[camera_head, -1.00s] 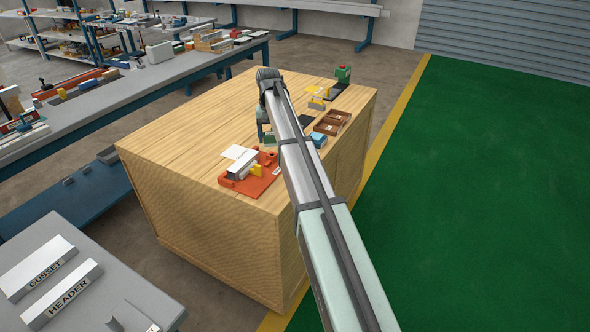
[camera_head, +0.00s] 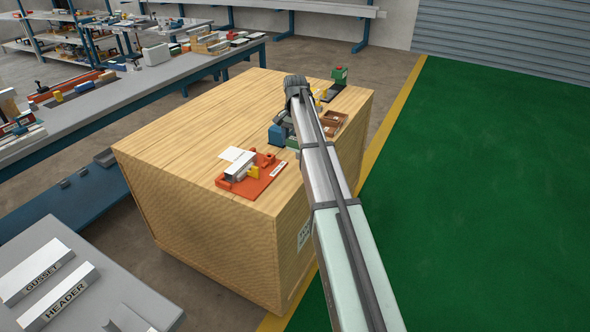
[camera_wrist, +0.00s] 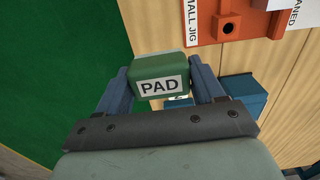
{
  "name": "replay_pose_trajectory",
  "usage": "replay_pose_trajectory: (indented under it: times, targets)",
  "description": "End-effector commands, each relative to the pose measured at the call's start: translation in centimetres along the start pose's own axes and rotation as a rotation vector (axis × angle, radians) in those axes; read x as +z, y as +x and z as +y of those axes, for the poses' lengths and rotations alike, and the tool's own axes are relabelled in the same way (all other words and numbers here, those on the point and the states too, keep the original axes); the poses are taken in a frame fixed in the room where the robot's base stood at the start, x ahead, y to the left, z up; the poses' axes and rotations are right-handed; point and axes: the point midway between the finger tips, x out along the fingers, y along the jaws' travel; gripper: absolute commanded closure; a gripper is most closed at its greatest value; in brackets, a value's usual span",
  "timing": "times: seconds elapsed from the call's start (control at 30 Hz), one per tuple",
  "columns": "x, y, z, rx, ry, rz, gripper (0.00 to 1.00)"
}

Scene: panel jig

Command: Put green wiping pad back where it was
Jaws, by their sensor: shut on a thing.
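The green wiping pad (camera_wrist: 158,68), a green block with a white label reading PAD, is between the two blue fingers of my gripper (camera_wrist: 160,82) in the wrist view. My gripper is shut on it. The pad shows against the wooden top near its edge, with green floor to the left; its height above the wood I cannot tell. In the head view my arm hides most of my gripper and the pad.
An orange jig (camera_head: 264,184) lies on the wooden crate top (camera_head: 180,130), beside a white sheet (camera_head: 236,154). A blue box (camera_wrist: 246,91) is close to my right finger. A brown tray (camera_head: 333,122) and a green-topped item (camera_head: 339,74) stand farther back. The crate's left side is clear.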

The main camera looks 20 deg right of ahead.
Motion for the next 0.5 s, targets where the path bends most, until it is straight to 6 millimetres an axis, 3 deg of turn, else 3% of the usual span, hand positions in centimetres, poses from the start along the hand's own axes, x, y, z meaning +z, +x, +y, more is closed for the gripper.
replay_pose_trajectory:
  times: [0.4,0.5]
  targets:
    - [0.1,5.6,0.0,0.001,0.005,-0.001,0.61]
    - [0.0,6.2,0.0,0.0,0.004,0.0,0.61]
